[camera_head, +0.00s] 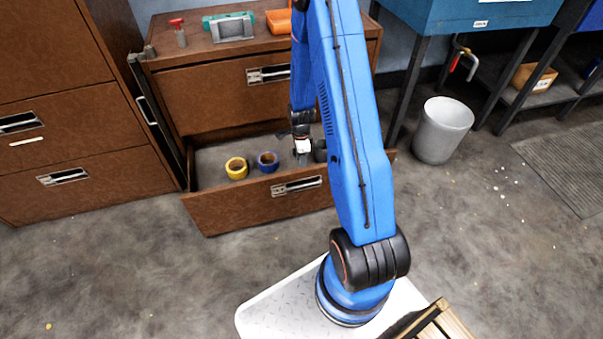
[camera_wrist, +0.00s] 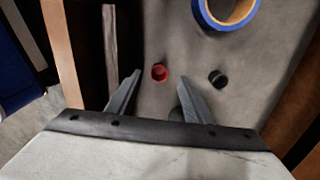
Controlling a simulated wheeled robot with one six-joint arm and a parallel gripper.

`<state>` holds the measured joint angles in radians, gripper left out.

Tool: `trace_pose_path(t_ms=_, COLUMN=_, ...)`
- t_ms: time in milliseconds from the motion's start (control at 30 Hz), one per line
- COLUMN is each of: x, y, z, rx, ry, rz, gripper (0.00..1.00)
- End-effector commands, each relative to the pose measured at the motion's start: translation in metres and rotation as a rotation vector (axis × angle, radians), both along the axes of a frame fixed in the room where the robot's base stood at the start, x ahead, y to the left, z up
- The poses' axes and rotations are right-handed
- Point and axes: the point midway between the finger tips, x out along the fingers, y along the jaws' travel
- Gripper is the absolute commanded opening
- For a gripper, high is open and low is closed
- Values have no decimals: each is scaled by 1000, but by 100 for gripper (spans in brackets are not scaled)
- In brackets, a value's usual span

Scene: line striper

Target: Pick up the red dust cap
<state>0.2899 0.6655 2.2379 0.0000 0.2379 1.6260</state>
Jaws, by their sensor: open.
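The red dust cap (camera_wrist: 159,72) is a small round cap with a dark hollow. It lies on the grey floor of the open lower drawer (camera_head: 208,208). In the wrist view, my gripper (camera_wrist: 158,88) is open, with one finger on each side below the cap. The cap shows just beyond and between the fingertips, touching neither. In the head view, my gripper (camera_head: 302,152) is down at the drawer, partly hidden by my blue arm, and the cap cannot be made out there.
A black cap (camera_wrist: 218,79) lies right of the red one. A blue tape roll (camera_head: 268,161) and a yellow tape roll (camera_head: 236,168) lie in the drawer. The drawer's walls surround them. A grey bin (camera_head: 443,130) stands on the floor to the right.

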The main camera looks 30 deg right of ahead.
Motion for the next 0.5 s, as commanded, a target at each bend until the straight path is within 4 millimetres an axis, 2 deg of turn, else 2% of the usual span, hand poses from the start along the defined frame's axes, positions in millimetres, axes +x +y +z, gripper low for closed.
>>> trace_pose_path(t_ms=300, x=-3, y=-2, z=-38, rx=1, ry=2, rz=0, gripper=46)
trace_pose_path(t_ms=500, x=-2, y=-2, z=-45, rx=0, ry=1, rz=0, gripper=46)
